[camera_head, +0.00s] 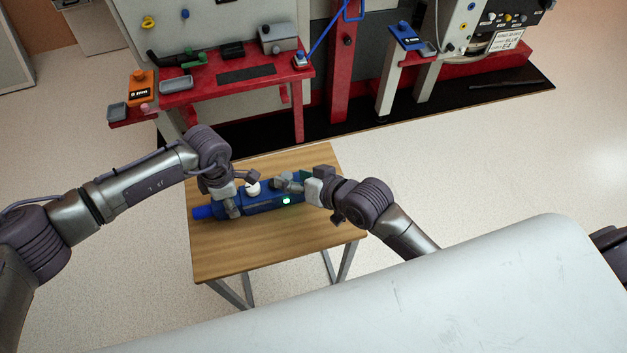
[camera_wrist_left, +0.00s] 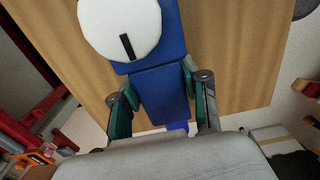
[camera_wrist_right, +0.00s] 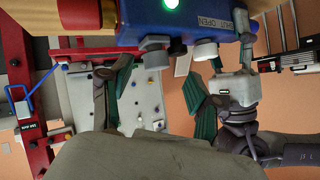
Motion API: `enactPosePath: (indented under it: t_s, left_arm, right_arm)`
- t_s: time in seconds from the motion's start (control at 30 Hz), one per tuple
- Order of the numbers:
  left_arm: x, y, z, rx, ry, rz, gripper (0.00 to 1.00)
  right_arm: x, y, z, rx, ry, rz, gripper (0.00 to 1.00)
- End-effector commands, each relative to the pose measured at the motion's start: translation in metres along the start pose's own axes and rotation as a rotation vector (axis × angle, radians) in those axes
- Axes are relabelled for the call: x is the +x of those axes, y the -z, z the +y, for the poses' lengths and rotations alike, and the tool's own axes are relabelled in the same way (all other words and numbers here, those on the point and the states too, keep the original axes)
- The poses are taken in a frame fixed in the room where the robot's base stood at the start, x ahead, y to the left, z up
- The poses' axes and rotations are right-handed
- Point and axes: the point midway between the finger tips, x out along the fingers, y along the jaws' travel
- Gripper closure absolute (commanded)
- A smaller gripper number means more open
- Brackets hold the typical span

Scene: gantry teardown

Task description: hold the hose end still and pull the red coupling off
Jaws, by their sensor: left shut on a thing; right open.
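A blue unit (camera_head: 265,198) lies on the wooden table, with a white round knob (camera_head: 253,188), a lit green lamp (camera_head: 286,200) and a narrower blue end (camera_head: 203,212) at the left. My left gripper (camera_head: 230,203) is shut on the unit's blue left section, which also shows between its fingers in the left wrist view (camera_wrist_left: 160,92). My right gripper (camera_head: 288,183) is open at the unit's right part. In the right wrist view a grey knob (camera_wrist_right: 155,43) and a white knob (camera_wrist_right: 205,50) sit near its spread fingers, beside a "SHUT OPEN" label.
The wooden table (camera_head: 240,255) has bare top in front of the unit. Behind stands a gantry with a red shelf (camera_head: 205,88), an orange 9 mm block (camera_head: 141,88) and small trays. A white panel (camera_head: 480,290) fills the lower right foreground.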

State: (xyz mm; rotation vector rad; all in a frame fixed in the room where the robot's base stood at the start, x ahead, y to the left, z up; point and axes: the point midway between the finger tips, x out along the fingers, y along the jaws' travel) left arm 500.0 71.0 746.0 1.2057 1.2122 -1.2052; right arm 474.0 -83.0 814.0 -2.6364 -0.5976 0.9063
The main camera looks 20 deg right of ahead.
Motion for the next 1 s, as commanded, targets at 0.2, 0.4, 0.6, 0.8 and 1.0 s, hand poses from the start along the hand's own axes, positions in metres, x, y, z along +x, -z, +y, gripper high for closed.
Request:
enactPosePath:
  t_s: [0.2,0.4,0.6,0.8,1.0]
  left_arm:
    - [0.0,0.0,0.0,-0.001,-0.001,0.0,0.99]
    - [0.0,0.0,0.0,0.0,-0.001,-0.001,0.99]
    - [0.0,0.0,0.0,0.0,-0.001,-0.001,0.99]
    - [0.0,0.0,0.0,0.0,0.0,-0.001,0.99]
    - [0.0,0.0,0.0,0.0,0.0,-0.001,0.99]
  right_arm:
    - [0.005,0.011,-0.004,-0.587,-0.039,-0.304,0.39]
    - [-0.016,0.025,0.003,-1.075,-0.005,-0.601,0.39]
    - [-0.042,0.037,0.01,-1.364,0.058,-0.817,0.39]
    - [-0.05,0.039,0.014,-1.454,0.091,-0.898,0.39]
    - [-0.037,0.026,0.024,-1.455,0.094,-0.902,0.39]
